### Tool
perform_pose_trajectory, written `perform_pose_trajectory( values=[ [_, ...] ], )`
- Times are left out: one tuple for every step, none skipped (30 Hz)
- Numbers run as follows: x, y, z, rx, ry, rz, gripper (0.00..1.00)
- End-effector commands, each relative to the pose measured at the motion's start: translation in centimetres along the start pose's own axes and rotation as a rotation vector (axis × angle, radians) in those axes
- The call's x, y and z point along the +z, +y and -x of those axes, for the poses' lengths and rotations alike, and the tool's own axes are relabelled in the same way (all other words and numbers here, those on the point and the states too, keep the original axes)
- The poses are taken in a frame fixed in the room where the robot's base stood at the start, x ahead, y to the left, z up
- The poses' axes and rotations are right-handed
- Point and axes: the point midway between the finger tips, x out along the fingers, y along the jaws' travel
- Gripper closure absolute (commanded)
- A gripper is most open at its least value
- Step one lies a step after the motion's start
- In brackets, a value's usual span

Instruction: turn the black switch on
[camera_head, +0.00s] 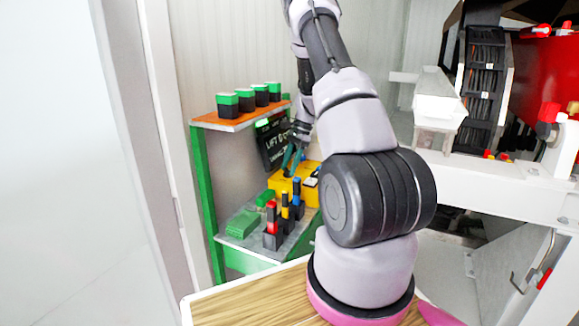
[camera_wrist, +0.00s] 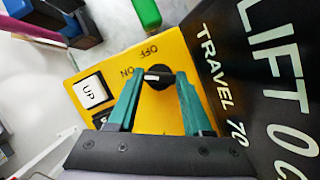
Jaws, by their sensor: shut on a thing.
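The black switch (camera_wrist: 158,80) is a round knob with a white mark on the yellow control box (camera_wrist: 112,66). "OFF" is printed above it and "ON" to its left in the wrist view. The white mark lies roughly level, with its left end towards "ON". My gripper (camera_wrist: 161,76) has its teal fingers on either side of the knob and is shut on it. In the head view my gripper (camera_head: 293,160) is small at the yellow box (camera_head: 284,184), and the knob itself cannot be made out there.
A white "UP" button (camera_wrist: 91,93) is on the same box. A black "LIFT" and "TRAVEL" sign (camera_head: 272,146) stands close by. Red, yellow and blue parts (camera_head: 271,222) and a green block (camera_head: 243,224) are on the lower shelf. Green-topped blocks (camera_head: 228,101) line the upper shelf.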

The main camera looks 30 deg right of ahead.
Motion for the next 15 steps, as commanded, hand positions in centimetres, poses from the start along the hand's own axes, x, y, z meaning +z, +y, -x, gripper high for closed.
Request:
perform_pose_trajectory(
  values=[
    [-0.07, 0.04, -0.02, 0.001, 0.002, 0.001, 1.0],
    [-0.07, 0.04, -0.02, 0.001, 0.002, 0.001, 1.0],
    [-0.07, 0.04, -0.02, 0.001, 0.002, 0.001, 1.0],
    [-0.07, 0.04, -0.02, 0.001, 0.002, 0.001, 0.46],
    [-0.07, 0.04, -0.02, 0.001, 0.002, 0.001, 0.35],
    [-0.07, 0.04, -0.02, 0.001, 0.002, 0.001, 0.2],
    [-0.06, 0.04, -0.02, 0.001, 0.002, 0.001, 0.2],
    [-0.06, 0.03, -0.02, 0.001, 0.002, 0.001, 0.2],
    [-0.05, 0.03, -0.02, 0.0, 0.001, 0.001, 0.2],
    [-0.04, 0.03, -0.02, 0.0, 0.001, 0.0, 0.2],
    [-0.04, 0.02, -0.01, 0.0, 0.001, 0.0, 0.2],
    [-0.03, 0.02, -0.01, 0.0, 0.001, 0.0, 0.2],
    [-0.03, 0.02, -0.01, 0.0, 0.001, 0.0, 0.2],
    [-0.02, 0.02, -0.01, 0.0, 0.001, 0.0, 0.2],
    [-0.02, 0.01, 0.03, 0.0, 0.001, 0.0, 0.2]
  ],
)
